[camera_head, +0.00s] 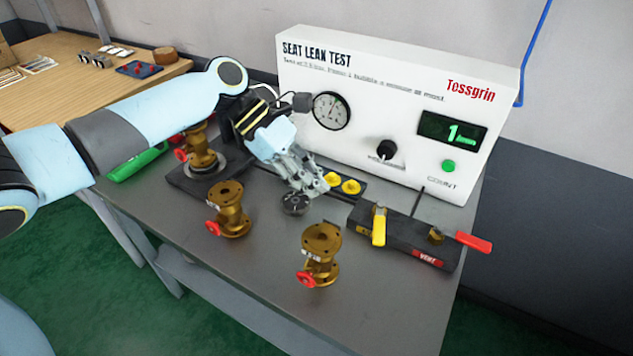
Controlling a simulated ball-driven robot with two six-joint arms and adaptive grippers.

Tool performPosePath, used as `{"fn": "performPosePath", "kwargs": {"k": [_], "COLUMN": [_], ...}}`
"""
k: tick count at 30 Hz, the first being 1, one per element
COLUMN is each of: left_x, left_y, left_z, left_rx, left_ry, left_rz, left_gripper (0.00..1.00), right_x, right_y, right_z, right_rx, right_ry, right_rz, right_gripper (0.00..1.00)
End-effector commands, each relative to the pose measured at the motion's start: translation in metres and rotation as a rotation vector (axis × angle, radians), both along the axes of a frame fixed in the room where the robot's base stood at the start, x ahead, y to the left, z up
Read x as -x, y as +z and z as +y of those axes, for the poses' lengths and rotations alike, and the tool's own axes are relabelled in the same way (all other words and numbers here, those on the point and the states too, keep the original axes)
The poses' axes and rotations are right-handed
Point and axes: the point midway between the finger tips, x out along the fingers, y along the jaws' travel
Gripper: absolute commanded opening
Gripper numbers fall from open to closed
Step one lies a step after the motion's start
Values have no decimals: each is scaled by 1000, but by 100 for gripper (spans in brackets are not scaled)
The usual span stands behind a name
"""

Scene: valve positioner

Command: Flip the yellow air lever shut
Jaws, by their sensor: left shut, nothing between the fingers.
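The yellow air lever (379,228) is on a black valve block (404,236) at the right of the grey bench. It lies across the block, its end pointing toward the near side. My left gripper (316,190) is shut and empty, above the middle of the bench, to the left of the yellow lever and apart from it. A red lever (473,242) on the same block points right, beside a red VENT label. My right gripper is not in view.
The white seat leak test box (396,105) stands behind the block. Two brass valves (229,212) (320,252) stand in front, another (200,152) on a dark base behind my arm. Yellow discs (350,187) and a black round part (295,205) lie near my gripper.

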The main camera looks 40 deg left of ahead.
Motion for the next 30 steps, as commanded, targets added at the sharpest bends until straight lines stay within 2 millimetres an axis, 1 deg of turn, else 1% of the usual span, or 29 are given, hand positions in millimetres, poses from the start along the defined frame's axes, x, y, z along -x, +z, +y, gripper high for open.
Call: {"fn": "performPosePath", "kwargs": {"k": [5,8,11,15,20,30], "left_x": [0,2,5,10,14,16], "left_y": [0,-1,-4,-7,-10,-9], "left_z": [0,0,3,5,4,-9], "left_rx": [-9,-38,-105,-228,-354,-540], "left_ry": [-30,-120,-285,-597,-984,-1847], "left_rz": [-29,-103,-229,-451,-705,-1195], "left_gripper": [0,0,0,0,0,0], "right_x": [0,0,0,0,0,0], "right_y": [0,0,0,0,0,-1], "right_z": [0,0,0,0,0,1], "right_rx": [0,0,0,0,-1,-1], "right_ry": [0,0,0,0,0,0], "right_rz": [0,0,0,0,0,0], "right_gripper": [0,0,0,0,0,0]}}
